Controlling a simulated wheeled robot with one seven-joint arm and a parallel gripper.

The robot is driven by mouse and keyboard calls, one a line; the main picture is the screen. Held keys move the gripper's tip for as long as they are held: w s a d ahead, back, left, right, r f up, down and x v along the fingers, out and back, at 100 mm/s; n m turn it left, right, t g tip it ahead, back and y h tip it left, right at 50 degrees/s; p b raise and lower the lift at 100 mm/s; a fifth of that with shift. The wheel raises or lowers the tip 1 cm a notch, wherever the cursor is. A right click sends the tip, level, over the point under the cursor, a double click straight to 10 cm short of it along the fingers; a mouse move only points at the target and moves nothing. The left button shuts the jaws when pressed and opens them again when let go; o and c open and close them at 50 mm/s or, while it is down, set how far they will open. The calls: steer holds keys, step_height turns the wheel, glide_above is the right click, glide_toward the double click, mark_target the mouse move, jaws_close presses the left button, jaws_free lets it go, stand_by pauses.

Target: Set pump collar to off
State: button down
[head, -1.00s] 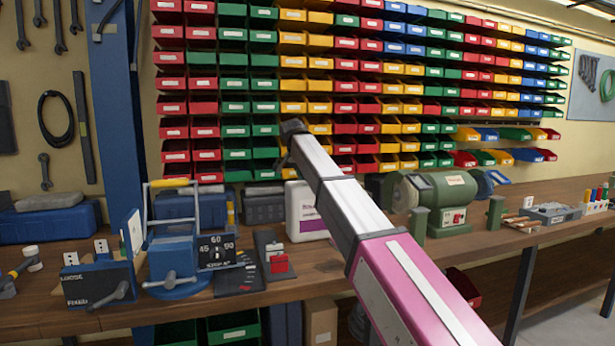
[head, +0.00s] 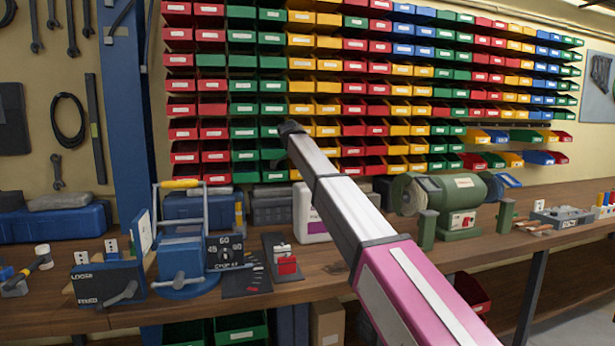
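I cannot tell for certain which part is the pump collar. A blue device with a grey frame and a yellow-topped handle (head: 181,184) stands on the bench at the left, with a grey lever low on its front. To the left is a dark box (head: 108,285) with a grey lever and two words, apparently LOOSE and FIXED. A grey plate with a red switch (head: 287,265) lies right of the dial. No "off" label is readable.
The wooden bench (head: 340,262) carries a green bench grinder (head: 452,205) at the right and a white jug (head: 309,215) behind my arm. A hammer (head: 30,268) lies at the left end.

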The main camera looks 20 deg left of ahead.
stand_by(0.4)
steer(key=c, duration=1.2)
jaws_free()
steer(key=shift+o, duration=0.2)
steer(key=v, duration=1)
steer(key=shift+a+r, duration=0.2)
steer(key=shift+r, duration=0.15)
